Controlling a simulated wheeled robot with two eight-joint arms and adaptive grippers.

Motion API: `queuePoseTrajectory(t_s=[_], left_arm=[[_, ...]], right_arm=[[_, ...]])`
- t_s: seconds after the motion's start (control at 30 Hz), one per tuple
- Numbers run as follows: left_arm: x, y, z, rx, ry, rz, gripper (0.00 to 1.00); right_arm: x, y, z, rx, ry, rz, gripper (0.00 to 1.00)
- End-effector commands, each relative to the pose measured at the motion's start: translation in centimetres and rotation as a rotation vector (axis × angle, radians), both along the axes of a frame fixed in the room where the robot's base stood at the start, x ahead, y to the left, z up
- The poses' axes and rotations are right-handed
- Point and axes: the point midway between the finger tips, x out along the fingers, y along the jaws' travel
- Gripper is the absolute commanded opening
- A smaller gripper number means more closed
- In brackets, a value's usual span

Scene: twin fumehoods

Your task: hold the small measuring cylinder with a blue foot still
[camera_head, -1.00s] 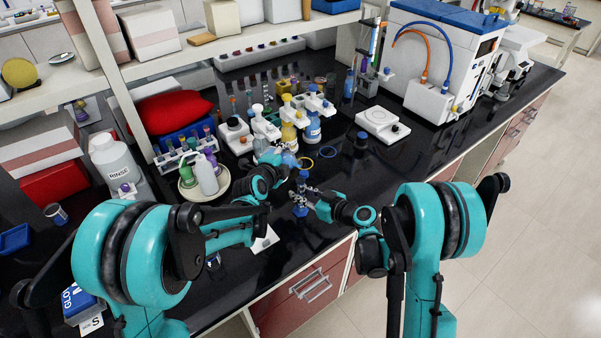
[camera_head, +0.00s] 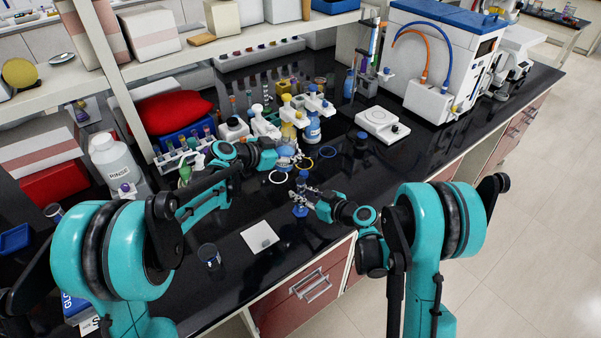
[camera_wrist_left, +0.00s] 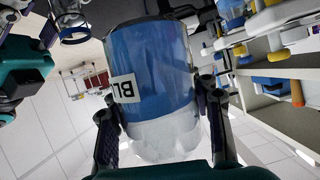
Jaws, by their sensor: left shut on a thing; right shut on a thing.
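The small measuring cylinder with a blue foot (camera_head: 300,210) stands near the front edge of the black bench in the head view. My right gripper (camera_head: 308,197) is shut on it from the right, and the jaws hide part of its body. My left gripper (camera_head: 279,157) is higher up and to the left of the cylinder. It is shut on a clear container of blue liquid (camera_wrist_left: 155,70), whose label shows "BL" in the left wrist view. The container also shows in the head view, small and partly hidden (camera_head: 287,151).
A white ring (camera_head: 278,177), a yellow ring (camera_head: 306,163) and a blue ring (camera_head: 328,152) lie on the bench (camera_head: 340,190). A white square (camera_head: 260,237) and a glass beaker (camera_head: 209,256) are at the front left. A white balance-like device (camera_head: 381,124) stands behind right.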

Motion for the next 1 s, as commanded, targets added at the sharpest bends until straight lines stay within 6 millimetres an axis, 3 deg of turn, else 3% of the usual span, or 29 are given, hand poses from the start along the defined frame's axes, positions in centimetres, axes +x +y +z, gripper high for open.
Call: queuePoseTrajectory(t_s=[0.33, 0.63, 1.0], left_arm=[[-0.1, -0.1, 0.9, -0.045, 0.035, -0.004, 0.0], [-0.1, -0.1, 3.4, -0.094, 0.072, -0.004, 0.0], [-0.1, -0.1, 3.4, -0.095, 0.072, -0.004, 0.0]], right_arm=[[0.0, 0.0, 0.0, 0.0, 0.0, 0.0, 0.0], [0.0, 0.0, 0.0, 0.0, 0.0, 0.0, 0.0], [0.0, 0.0, 0.0, 0.0, 0.0, 0.0, 0.0]])
